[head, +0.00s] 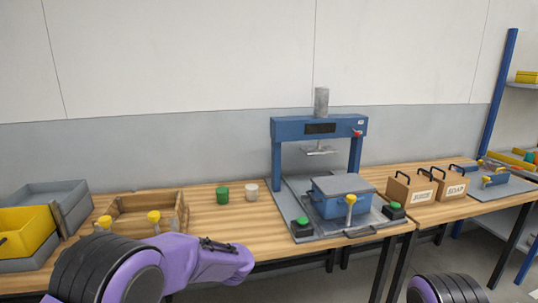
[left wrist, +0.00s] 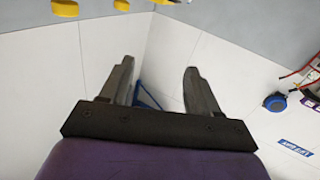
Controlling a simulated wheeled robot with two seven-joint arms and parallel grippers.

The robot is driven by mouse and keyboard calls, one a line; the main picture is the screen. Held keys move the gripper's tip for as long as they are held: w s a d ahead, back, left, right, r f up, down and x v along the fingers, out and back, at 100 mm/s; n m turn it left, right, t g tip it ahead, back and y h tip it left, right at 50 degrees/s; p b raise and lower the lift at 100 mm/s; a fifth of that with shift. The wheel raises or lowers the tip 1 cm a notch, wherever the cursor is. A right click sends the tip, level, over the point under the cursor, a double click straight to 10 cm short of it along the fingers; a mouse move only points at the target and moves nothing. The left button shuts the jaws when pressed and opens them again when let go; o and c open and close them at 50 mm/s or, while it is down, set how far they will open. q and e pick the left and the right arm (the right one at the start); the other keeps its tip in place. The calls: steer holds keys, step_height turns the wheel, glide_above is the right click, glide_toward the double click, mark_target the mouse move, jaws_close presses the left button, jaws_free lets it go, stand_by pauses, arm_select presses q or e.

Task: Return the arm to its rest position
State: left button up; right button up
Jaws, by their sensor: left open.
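My left arm, purple and black, comes into the head view from the lower left, in front of the wooden workbench. Its dark left gripper (head: 218,244) shows small near the bench's front edge. In the left wrist view the two fingers of that gripper (left wrist: 159,68) are apart, with nothing between them. Pale panels lie behind them. My right gripper is not in view; only a black part of my right arm shows at the bottom right of the head view.
The workbench (head: 237,231) carries a blue press (head: 287,128) with a blue box (head: 330,204) under it, a green cup (head: 223,194), a white cup (head: 251,192), a wooden tray (head: 181,203) and yellow bin (head: 26,230). Cardboard boxes (head: 410,189) stand right.

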arm_select(q)
step_height(320, 180, down, 14)
steer(key=w+m+t+h, duration=0.1)
steer(key=m+t+h, duration=0.6)
steer(key=t, duration=0.3)
steer(key=s+a+f+m+g+h, duration=0.15)
steer(key=s+f+h, duration=0.35)
steer(key=s+f, duration=0.5)
steer(key=s+a+f+m+g+h, duration=0.1)
steer(key=s+f+g, duration=0.3)
steer(key=s, duration=0.9)
steer(key=s+f+m+g+h, duration=0.1)
steer(key=s+f+g, duration=0.3)
steer(key=s, duration=1)
step_height(320, 180, down, 3)
steer(key=shift+a+r, duration=0.1)
steer(key=shift+a, duration=0.3)
